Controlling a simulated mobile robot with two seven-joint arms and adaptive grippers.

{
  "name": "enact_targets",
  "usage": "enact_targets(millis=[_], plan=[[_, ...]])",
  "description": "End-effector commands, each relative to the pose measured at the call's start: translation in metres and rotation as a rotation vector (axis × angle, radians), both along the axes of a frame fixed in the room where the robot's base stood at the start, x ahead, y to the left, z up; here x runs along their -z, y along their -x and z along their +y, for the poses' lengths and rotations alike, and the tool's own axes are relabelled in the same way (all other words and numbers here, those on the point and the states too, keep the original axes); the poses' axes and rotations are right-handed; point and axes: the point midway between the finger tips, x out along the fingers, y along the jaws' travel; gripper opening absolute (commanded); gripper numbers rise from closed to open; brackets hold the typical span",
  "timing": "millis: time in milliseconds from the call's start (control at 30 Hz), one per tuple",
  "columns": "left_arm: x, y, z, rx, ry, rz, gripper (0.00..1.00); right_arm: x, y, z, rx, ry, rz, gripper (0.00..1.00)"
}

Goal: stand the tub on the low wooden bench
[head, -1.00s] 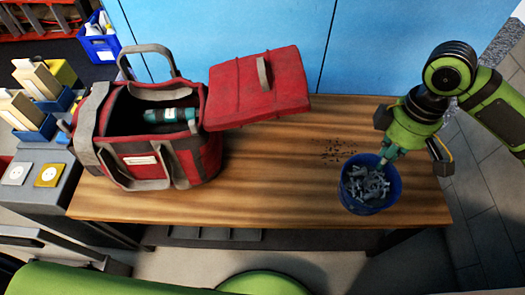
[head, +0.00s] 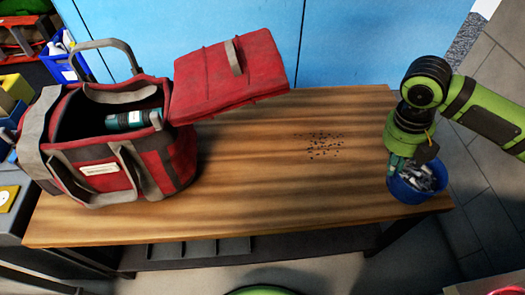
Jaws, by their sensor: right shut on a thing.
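The tub (head: 415,195) is round and blue, with grey pieces inside. It is at the right end of the wooden-topped table (head: 290,205), overlapping that table's right edge in the head view. I cannot tell how far it is off the surface. My right gripper (head: 404,166) is shut on the tub at its rim, coming from above; the gripper hides part of the rim. My left gripper is not in view. I cannot tell which surface is the low wooden bench; a tan edge (head: 485,284) shows at the bottom right corner.
An open red and grey tool bag (head: 110,175) stands on the table's left, a teal tool (head: 135,119) inside and its red lid (head: 230,78) folded right. Small dark bits (head: 324,145) lie on the wood. A blue panel (head: 350,40) stands behind. Grey floor (head: 485,215) shows at right.

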Motion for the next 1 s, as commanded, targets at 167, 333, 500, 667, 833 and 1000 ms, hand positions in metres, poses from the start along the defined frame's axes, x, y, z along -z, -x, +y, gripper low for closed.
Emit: enact_targets(millis=[167, 333, 500, 667, 833, 1000], plan=[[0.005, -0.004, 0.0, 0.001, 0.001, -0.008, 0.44, 0.006, 0.0, -0.005, -0.115, 0.004, -0.001, 0.0], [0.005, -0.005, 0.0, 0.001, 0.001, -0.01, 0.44, 0.006, -0.002, -0.005, -0.133, 0.004, -0.001, 0.0], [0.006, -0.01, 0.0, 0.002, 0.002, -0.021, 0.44, 0.02, -0.02, 0.006, -0.133, 0.001, 0.0, 0.0], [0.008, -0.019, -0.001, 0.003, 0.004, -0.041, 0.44, 0.04, -0.052, 0.021, -0.131, 0.002, 0.0, 0.0], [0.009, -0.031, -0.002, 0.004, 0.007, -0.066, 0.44, 0.062, -0.084, 0.036, -0.131, 0.004, 0.0, 0.0], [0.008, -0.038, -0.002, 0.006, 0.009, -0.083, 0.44, 0.073, -0.102, 0.044, -0.13, 0.004, 0.0, 0.0]])
